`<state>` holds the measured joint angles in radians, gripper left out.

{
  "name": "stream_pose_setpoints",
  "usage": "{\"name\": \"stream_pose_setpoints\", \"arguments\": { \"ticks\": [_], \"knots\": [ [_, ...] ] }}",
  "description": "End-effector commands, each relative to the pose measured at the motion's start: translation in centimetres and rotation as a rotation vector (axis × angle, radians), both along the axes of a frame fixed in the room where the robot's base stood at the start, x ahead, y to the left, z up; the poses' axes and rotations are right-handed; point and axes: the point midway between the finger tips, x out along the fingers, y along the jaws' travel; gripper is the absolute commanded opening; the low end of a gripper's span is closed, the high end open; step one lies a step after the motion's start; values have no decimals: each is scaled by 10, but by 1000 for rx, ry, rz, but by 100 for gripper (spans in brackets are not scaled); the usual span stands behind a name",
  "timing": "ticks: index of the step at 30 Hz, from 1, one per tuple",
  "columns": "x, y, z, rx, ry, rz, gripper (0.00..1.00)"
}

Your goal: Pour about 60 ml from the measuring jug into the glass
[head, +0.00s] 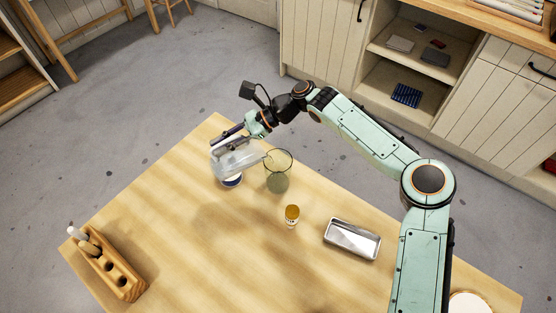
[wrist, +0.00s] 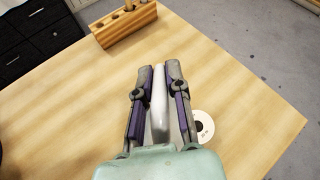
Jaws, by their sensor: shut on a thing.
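The clear measuring jug (head: 237,161) is in my gripper (head: 229,139) above the table's far left part. It is tipped well over to the right, with its mouth end close to the glass (head: 278,174). My gripper is shut on the jug; in the wrist view the fingers (wrist: 159,72) close on a pale upright strip (wrist: 160,105), which looks like its handle. The glass is tall and clear and stands upright. Its lower part looks grey-green; I cannot make out a liquid level or a stream. The glass is not visible in the wrist view.
A small white and dark round item (head: 232,181) sits under the jug; it also shows in the wrist view (wrist: 203,127). A small amber-topped jar (head: 292,214), a metal tray (head: 352,239) and a wooden tool rack (head: 107,267) stand on the table (head: 190,250). The left middle is clear.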

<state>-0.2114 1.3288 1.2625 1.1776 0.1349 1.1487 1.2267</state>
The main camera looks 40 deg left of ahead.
Motion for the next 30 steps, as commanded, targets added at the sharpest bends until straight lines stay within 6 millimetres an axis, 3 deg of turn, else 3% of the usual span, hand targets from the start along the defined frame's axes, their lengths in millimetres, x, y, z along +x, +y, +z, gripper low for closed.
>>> {"name": "stream_pose_setpoints", "arguments": {
  "ticks": [30],
  "knots": [
    [3, -2, 5, 30, 38, 2, 0]
  ]
}}
